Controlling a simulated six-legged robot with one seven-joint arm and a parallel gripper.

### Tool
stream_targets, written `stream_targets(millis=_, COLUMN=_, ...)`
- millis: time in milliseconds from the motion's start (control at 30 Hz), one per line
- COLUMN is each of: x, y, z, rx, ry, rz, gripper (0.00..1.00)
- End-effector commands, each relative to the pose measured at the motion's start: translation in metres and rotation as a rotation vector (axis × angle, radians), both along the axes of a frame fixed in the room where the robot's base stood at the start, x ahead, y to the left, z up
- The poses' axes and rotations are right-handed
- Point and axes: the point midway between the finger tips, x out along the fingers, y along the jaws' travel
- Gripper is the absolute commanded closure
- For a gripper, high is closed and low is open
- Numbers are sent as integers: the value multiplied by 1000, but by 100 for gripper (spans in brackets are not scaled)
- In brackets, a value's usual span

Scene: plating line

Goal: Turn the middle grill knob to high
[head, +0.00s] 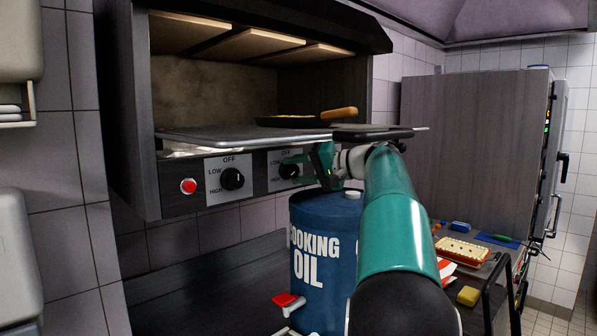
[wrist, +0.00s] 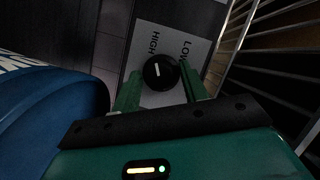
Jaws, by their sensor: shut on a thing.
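The middle grill knob (wrist: 161,72) is a round black dial with a short white mark, on a pale plate (wrist: 176,42) lettered LOW and HIGH. In the wrist view its mark stands nearly upright, seemingly between the two words; I cannot tell the exact setting. My gripper (wrist: 160,86) has one green finger on each side of the knob and is shut on it. In the head view the knob (head: 289,171) is partly covered by my gripper (head: 303,168). The OFF word above it shows there; its lower lettering is partly hidden.
The left knob (head: 232,179) and a red button (head: 188,186) are on the same panel. A blue cooking oil drum (head: 318,235) stands close below my gripper. The grill rack (head: 235,138) juts out above, with a pan (head: 290,121) on it.

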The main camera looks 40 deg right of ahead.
Motion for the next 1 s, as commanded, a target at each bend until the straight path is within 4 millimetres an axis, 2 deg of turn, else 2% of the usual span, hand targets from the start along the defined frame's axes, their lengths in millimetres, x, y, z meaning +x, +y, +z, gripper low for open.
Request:
stream_targets(millis=567, x=1, y=1, z=1, rx=-40, ry=-4, rz=2, gripper=79)
stream_targets(millis=600, x=1, y=2, z=1, rx=-40, ry=-4, rz=2, gripper=53)
stream_targets(millis=633, x=1, y=2, z=1, rx=-40, ry=-4, rz=3, gripper=47)
stream_targets(millis=1000, x=0, y=1, z=0, rx=-39, ry=-2, rz=0, gripper=45)
